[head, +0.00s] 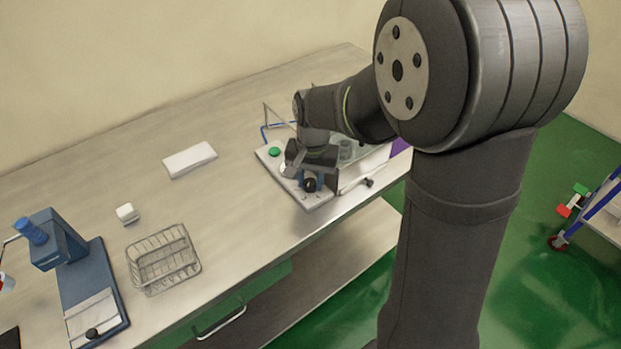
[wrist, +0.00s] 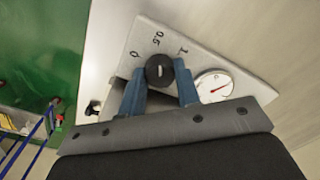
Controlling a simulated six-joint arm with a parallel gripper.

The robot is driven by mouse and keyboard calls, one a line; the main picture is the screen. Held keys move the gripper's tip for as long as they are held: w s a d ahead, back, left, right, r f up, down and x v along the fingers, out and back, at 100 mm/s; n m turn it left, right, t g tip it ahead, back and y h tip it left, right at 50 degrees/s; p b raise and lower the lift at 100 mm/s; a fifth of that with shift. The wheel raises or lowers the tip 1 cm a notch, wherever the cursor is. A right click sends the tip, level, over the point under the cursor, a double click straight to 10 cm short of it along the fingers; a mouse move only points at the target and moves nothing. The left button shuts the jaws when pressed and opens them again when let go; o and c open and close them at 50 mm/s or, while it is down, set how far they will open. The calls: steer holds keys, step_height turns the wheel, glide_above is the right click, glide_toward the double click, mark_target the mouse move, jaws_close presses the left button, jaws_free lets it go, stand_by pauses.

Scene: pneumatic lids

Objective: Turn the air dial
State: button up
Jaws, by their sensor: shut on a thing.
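The air dial (wrist: 159,70) is a round black knob with a pale mark on its face, on a light grey panel (wrist: 205,58). The panel carries the marks 0, 0.5 and 1 around the knob. My gripper (wrist: 160,82) has its two blue fingers closed on the knob, one on each side. In the head view my gripper (head: 311,181) is over the front end of the panel, and the dark knob shows between its fingers. A round white gauge (wrist: 214,86) with a red needle sits to the right of the dial in the wrist view, partly hidden by my gripper.
A green button (head: 274,152) sits on the panel's left side. A wire basket (head: 163,262), a white block (head: 127,213), a flat white box (head: 190,160) and a blue press-like device (head: 72,262) stand to the left. The bench between them is clear.

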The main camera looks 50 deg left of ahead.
mark_target(312, 180)
steer(key=n, duration=1.2)
stand_by(0.6)
steer(key=o, duration=1)
steer(key=shift+r, duration=0.1)
steer(key=r, duration=1.7)
steer(key=shift+w+a+r, duration=0.1)
steer(key=shift+w+r, duration=0.05)
steer(key=shift+w, duration=0.15)
